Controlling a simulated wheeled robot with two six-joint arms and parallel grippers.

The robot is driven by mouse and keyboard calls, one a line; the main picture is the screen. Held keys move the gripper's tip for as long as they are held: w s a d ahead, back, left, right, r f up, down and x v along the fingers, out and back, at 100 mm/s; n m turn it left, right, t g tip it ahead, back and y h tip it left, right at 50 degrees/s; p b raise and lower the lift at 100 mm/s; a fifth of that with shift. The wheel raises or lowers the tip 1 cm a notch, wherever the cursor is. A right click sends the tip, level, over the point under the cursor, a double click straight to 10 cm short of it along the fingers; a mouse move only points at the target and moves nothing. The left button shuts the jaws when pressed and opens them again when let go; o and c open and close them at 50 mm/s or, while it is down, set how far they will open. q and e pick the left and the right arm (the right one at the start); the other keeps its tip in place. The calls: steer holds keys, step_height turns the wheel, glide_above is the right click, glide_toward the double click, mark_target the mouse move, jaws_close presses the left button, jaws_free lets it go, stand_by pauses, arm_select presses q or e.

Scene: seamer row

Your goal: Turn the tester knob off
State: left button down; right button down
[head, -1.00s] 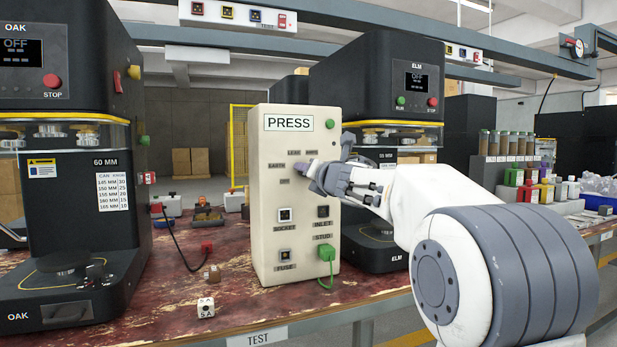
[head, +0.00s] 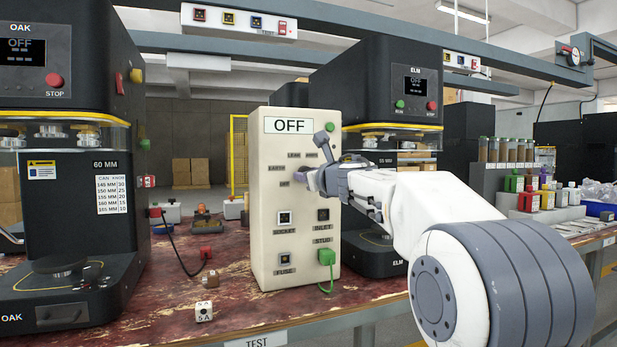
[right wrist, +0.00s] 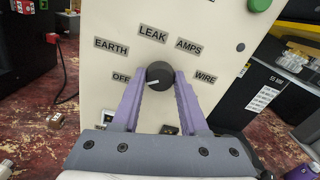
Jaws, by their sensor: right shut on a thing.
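The tester (head: 262,240) is an upright cream box on the bench, and its top display (head: 289,125) reads OFF. In the right wrist view, its dark round knob (right wrist: 160,76) sits among the labels OFF, EARTH, LEAK, AMPS and WIRE. The knob's white mark points left and slightly down, toward the OFF label (right wrist: 121,77). My right gripper (right wrist: 161,80) has its purple fingers shut on the knob, one on each side. In the head view, my right gripper (head: 313,181) hides the knob. My left gripper is in neither view.
A black ELM machine (head: 375,85) stands close behind the tester on the right. A black OAK machine (head: 65,125) stands at left. A green plug (head: 326,257) with a cable sits low on the tester.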

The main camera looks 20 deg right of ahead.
steer(key=shift+f, duration=0.2)
stand_by(0.4)
steer(key=shift+c, duration=2.2)
jaws_free()
steer(key=shift+r, duration=0.1)
steer(key=s+b, duration=0.1)
steer(key=s, duration=0.9)
steer(key=shift+s+d, duration=0.2)
